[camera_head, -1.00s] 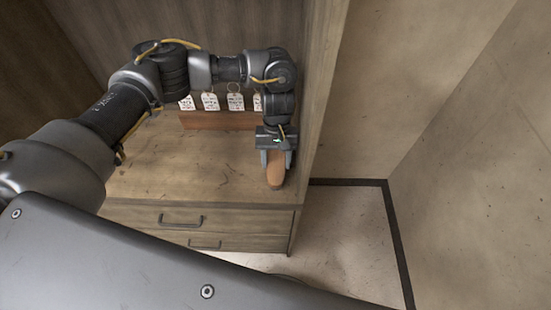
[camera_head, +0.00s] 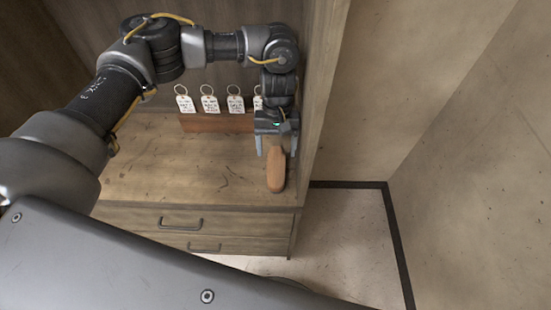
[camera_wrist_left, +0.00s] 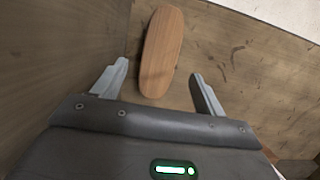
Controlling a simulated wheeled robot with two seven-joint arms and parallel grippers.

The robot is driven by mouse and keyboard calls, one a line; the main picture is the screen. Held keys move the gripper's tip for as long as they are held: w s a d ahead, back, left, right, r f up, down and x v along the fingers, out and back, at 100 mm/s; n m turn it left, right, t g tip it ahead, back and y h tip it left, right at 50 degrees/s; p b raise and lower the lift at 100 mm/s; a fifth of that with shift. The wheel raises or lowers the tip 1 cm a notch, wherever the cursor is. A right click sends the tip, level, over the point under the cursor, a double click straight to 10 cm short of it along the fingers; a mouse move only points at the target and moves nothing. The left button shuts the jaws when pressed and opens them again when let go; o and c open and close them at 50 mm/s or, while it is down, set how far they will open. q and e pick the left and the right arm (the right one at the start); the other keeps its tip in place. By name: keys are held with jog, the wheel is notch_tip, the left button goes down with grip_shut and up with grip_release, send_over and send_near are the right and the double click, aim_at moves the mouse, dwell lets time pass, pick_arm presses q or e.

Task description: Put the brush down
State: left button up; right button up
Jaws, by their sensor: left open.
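The brush (camera_head: 276,172) has a brown wooden oval body and sits on the wooden cabinet top (camera_head: 190,175), near its right end close to the side panel. It also shows in the left wrist view (camera_wrist_left: 162,52), beyond and between the fingertips. My left gripper (camera_head: 276,150) is open and empty, above and behind the brush. In the left wrist view the two fingers (camera_wrist_left: 160,78) stand apart on either side of the brush's near end, with clear gaps. The brush's bristles are not visible. My right gripper is not in view.
A low reddish wooden rack (camera_head: 215,123) with several white tags (camera_head: 210,104) on rings stands at the back. A tall side panel (camera_head: 322,90) rises just right of the brush. Drawers with dark handles (camera_head: 181,224) are below. The middle of the top is clear.

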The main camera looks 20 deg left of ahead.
pick_arm(q)
jog(key=v, duration=0.6)
jog(key=shift+r, duration=0.15)
dwell(0.3)
